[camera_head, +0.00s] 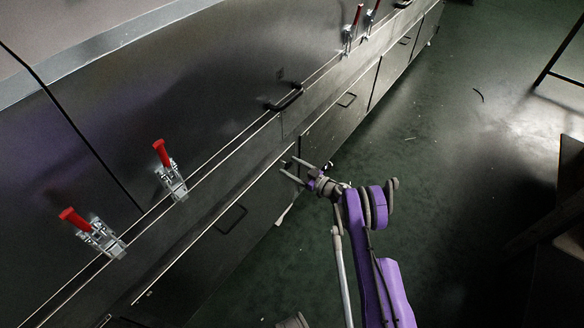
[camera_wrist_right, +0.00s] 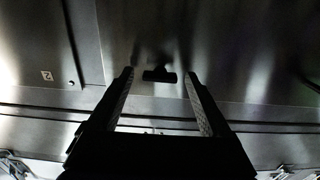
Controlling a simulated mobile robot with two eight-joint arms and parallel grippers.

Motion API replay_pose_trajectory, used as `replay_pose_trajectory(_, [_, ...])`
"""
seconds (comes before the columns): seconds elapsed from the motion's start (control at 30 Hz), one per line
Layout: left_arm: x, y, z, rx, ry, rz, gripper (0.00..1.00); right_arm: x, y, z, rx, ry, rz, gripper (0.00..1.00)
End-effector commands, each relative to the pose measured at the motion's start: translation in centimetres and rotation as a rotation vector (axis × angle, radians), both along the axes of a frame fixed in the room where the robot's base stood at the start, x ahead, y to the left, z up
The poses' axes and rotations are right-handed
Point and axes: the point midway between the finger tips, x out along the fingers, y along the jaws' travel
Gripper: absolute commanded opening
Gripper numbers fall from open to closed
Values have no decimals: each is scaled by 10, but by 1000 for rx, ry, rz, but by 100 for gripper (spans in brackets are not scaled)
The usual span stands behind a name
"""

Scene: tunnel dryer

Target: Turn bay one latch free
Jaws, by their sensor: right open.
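Two latches with red handles show in the head view on the dark metal front at left: a nearer latch (camera_head: 92,232) and one a little farther along (camera_head: 172,170). Their red handles stick up and left from silver clamp bodies. Two more red-handled latches (camera_head: 350,35) (camera_head: 370,16) show at the top. I cannot tell which belongs to bay one. My right gripper (camera_head: 294,169) is open and empty, in front of the panels, right of the nearer pair. In the wrist view its open jaws (camera_wrist_right: 158,76) point at the panel. My left gripper is out of view.
A black bar handle (camera_head: 287,97) is on the panel ahead of my right gripper; a dark handle (camera_wrist_right: 160,75) shows between the fingers in the wrist view. A small label reading 2 (camera_wrist_right: 47,76) is left of it. Green floor (camera_head: 440,150) lies open at right.

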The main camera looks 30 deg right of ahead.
Motion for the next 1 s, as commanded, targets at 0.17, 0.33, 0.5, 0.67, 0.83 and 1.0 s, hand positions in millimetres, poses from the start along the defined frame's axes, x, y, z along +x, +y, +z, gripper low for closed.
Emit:
replay_pose_trajectory(0.17, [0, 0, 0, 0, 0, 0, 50, 0, 0, 0, 0, 0, 0, 57])
replay_pose_trajectory(0.33, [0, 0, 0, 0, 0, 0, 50, 0, 0, 0, 0, 0, 0, 27])
replay_pose_trajectory(0.5, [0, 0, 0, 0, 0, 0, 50, 0, 0, 0, 0, 0, 0, 0])
replay_pose_trajectory(0.67, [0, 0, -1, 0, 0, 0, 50, 0, 0, 0, -6, -3, 0, 0])
replay_pose_trajectory(0.83, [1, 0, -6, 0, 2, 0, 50, 0, 0, -1, -47, -18, 0, 0])
replay_pose_trajectory(1.0, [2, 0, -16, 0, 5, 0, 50, 0, 0, -2, -135, -55, 0, 0])
